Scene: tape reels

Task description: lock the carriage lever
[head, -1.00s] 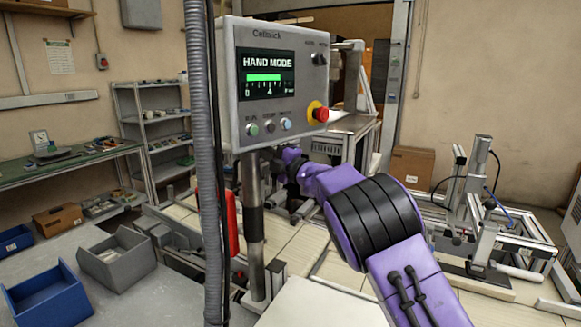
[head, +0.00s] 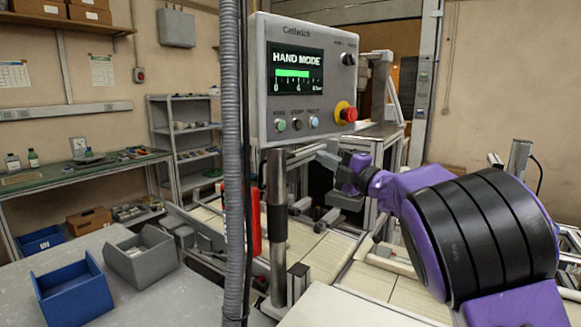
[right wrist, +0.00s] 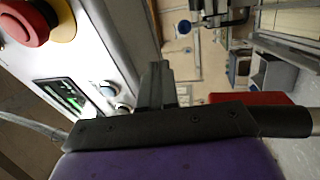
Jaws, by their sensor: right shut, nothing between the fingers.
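My right gripper (head: 327,157) is at the end of the purple arm, close to the control panel and its post, on their right side in the head view. In the right wrist view its dark fingers (right wrist: 157,80) are together with nothing between them. No lever shows clearly. My left gripper is not in view.
The control panel (head: 262,95) reads HAND MODE and has a red stop button (head: 348,114). Its metal post (head: 277,225) and a grey ribbed hose (head: 232,170) stand in front. A blue bin (head: 72,292) and a grey bin (head: 140,258) sit on the grey table at left.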

